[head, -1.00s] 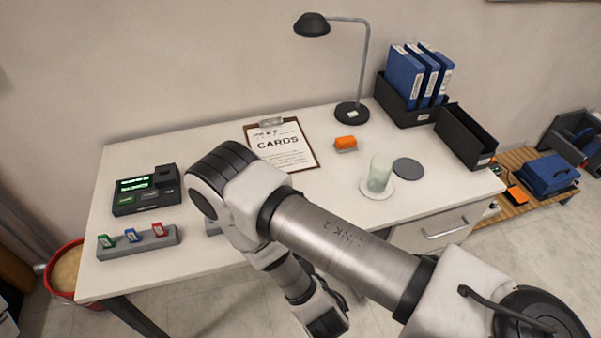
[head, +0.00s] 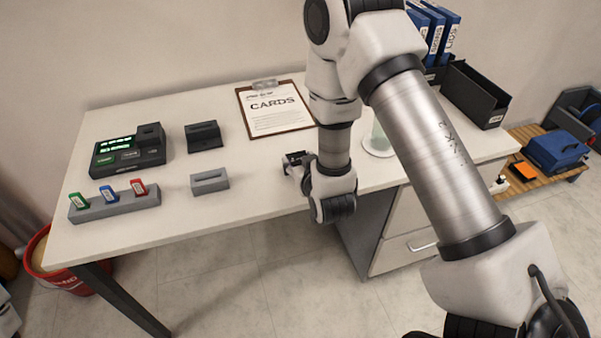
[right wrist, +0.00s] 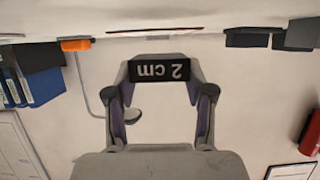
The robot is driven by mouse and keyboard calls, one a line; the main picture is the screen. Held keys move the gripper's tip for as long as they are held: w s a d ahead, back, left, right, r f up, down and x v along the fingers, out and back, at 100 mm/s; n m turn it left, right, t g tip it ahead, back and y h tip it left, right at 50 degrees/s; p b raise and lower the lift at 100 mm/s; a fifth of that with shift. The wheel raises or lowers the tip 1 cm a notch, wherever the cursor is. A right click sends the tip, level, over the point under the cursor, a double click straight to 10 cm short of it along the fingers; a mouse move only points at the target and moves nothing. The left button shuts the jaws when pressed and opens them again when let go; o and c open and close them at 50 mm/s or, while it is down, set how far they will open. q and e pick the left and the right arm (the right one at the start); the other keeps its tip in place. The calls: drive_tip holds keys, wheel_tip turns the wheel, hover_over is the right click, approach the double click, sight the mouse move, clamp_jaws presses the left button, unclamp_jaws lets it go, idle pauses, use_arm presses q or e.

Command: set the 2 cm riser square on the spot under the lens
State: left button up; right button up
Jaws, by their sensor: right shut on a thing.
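The 2 cm riser (right wrist: 158,68) is a dark block with "2 cm" printed in white, upside down in the right wrist view. My right gripper (right wrist: 158,78) is shut on it, one finger at each side. In the head view the right gripper (head: 297,163) is low over the desk, right of the grey slotted block; the riser there is too small to tell apart. I cannot make out a lens or a marked spot. My left gripper is not in view.
On the desk (head: 240,215) are a grey slotted block (head: 210,181), a dark slotted block (head: 203,136), a device with a green display (head: 126,152), a rack of coloured tags (head: 115,207) and a clipboard (head: 275,110). A white saucer (head: 379,153) is partly behind my arm.

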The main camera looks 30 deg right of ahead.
drive_tip(key=shift+w+d+f, duration=0.1)
drive_tip(key=shift+w+f, duration=0.05)
drive_tip(key=shift+f, duration=0.45)
drive_tip(key=shift+w+d+f, duration=0.1)
drive_tip(key=shift+w+f, duration=0.1)
drive_tip(key=shift+f, duration=0.45)
drive_tip(key=shift+w+d+f, duration=0.1)
drive_tip(key=shift+w+f, duration=0.05)
drive_tip(key=shift+f, duration=0.45)
drive_tip(key=shift+f, duration=0.1)
drive_tip(key=o, duration=1.3)
drive_tip(key=shift+o, duration=0.2)
